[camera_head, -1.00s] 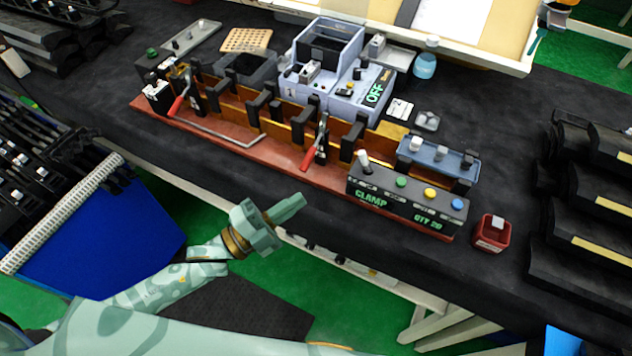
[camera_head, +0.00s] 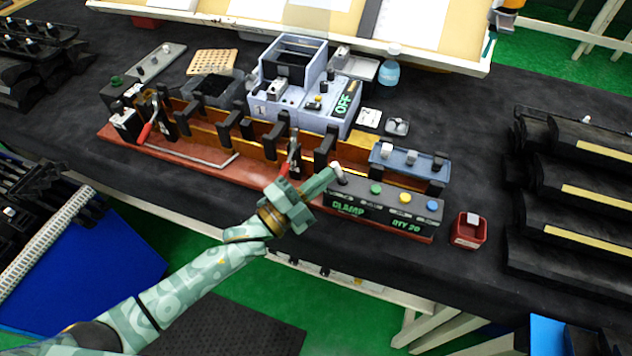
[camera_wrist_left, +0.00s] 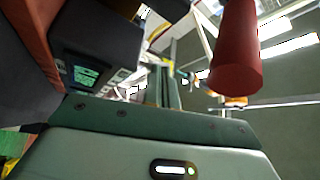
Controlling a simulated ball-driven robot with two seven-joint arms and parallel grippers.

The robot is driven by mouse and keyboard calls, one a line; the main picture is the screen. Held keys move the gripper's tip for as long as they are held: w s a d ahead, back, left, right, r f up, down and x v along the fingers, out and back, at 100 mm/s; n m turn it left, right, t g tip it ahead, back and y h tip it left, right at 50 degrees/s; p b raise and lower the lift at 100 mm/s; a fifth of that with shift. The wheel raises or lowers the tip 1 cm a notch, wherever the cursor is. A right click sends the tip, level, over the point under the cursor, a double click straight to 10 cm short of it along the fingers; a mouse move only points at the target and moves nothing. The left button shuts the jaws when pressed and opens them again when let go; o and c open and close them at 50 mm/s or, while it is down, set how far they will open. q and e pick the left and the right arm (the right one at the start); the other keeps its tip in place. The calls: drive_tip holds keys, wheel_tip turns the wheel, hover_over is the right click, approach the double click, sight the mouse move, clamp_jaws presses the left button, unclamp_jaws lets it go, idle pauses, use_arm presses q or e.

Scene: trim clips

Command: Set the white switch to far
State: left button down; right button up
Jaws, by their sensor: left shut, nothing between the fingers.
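The black control box (camera_head: 380,213) has green CLAMP and QTY 20 displays. Its white switch (camera_head: 337,170) is a short white-tipped lever at the left end of the top, leaning slightly left in the picture. My left gripper (camera_head: 328,179) is shut and empty, its fingertips just left of the lever. I cannot tell whether they touch it. In the left wrist view the closed fingers (camera_wrist_left: 165,85) point away, with the box (camera_wrist_left: 90,65) on the left. The switch cannot be made out there. My right gripper is not in view.
A red-handled clamp (camera_head: 286,171) stands just behind my left gripper; its red handle (camera_wrist_left: 237,50) looms close in the wrist view. Green, yellow and blue buttons line the box top. A blue tray (camera_head: 395,168) lies behind the box, and a red bin (camera_head: 468,234) stands right of it.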

use_arm(q)
drive_tip(key=shift+r+m+p, duration=0.15)
drive_tip(key=shift+m+p, duration=0.25)
drive_tip(key=shift+p, duration=0.1)
drive_tip(key=shift+d+r+g, duration=0.1)
drive_tip(key=shift+g, duration=0.3)
drive_tip(key=m+p, duration=0.1)
drive_tip(key=p, duration=0.1)
drive_tip(key=shift+s+d+r+m+g+y+p, duration=0.1)
drive_tip(key=shift+d+r+m+g+y+p, duration=0.05)
drive_tip(key=shift+r+m+g+y+p, duration=0.2)
drive_tip(key=m+p, duration=0.1)
drive_tip(key=d+m+g+y+p, duration=0.1)
drive_tip(key=m+p, duration=0.1)
drive_tip(key=m+y+p, duration=0.1)
drive_tip(key=p, duration=0.1)
drive_tip(key=shift+s+d+r+g, duration=0.25)
drive_tip(key=shift+d+g, duration=0.1)
